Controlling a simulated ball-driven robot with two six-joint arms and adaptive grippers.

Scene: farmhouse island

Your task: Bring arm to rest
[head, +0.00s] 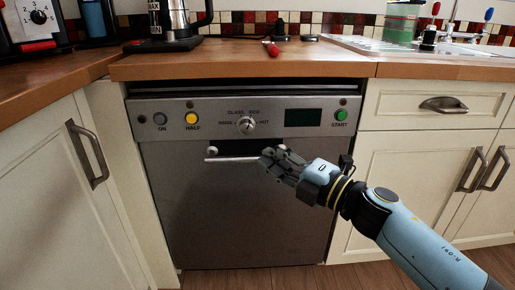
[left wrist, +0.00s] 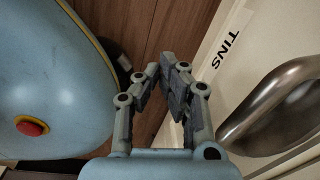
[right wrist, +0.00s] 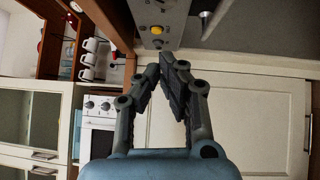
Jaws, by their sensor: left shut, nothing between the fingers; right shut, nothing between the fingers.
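My right gripper (head: 270,158) is in front of the dishwasher door, near the right end of its handle (head: 232,158). I cannot tell whether it touches the handle. Its fingers are shut and empty, as the right wrist view (right wrist: 168,70) also shows. My left gripper (left wrist: 172,75) shows only in the left wrist view, shut and empty, above the wooden floor. A cabinet front labelled TINS (left wrist: 225,45) and a metal handle (left wrist: 270,110) are to its right. The left arm is out of the head view.
The dishwasher (head: 230,220) is closed under the wooden worktop (head: 240,60). Cream cabinets with metal handles stand on both sides. A kettle (head: 180,18) and a sink (head: 400,48) are on top. My blue body with a red button (left wrist: 32,127) is close to the left gripper.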

